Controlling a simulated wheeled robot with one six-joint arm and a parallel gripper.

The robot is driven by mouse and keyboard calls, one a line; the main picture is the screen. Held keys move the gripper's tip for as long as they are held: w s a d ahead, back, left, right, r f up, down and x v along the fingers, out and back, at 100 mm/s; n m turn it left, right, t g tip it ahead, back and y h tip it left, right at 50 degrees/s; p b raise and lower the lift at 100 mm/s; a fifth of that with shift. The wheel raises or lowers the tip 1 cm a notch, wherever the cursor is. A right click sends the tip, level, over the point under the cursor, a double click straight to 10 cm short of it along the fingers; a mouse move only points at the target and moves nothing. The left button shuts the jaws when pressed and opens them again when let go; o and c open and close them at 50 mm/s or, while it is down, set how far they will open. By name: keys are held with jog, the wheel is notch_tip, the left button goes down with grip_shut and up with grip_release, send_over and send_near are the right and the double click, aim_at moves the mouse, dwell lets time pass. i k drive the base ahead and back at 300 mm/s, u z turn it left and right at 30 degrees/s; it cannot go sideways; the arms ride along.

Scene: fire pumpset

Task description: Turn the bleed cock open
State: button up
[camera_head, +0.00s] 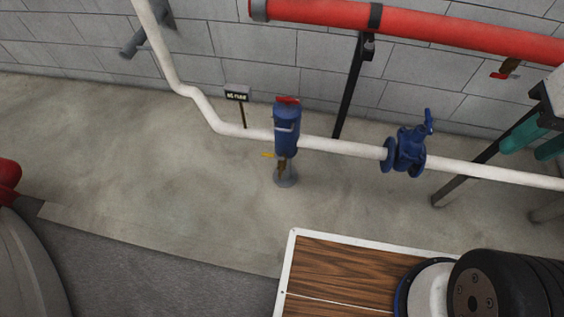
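A small brass cock (282,167) hangs under a blue body with a red top (287,128) on the white pipe, and looks like the bleed cock. Its yellow lever (268,155) points left, roughly crosswise to the cock's upright body. A round grey fitting (285,180) sits on the floor below it. Another brass fitting (511,65) with a red lever (499,76) hangs under the red pipe at the upper right. My gripper is not in view. A dark, rounded part, seemingly of my arm, fills the lower right corner.
The white pipe (340,146) runs along the block wall, with a blue handwheel valve (409,151) on it. A small sign (237,94) stands behind the pipe. A black post (348,88) supports the red pipe (440,28). Bare floor (170,170) lies left of the cock.

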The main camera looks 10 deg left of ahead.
aim_at(263, 154)
jog(key=k, duration=1.2)
jog(key=u, duration=0.85)
jog(key=i, duration=1.35)
jog(key=z, duration=0.8)
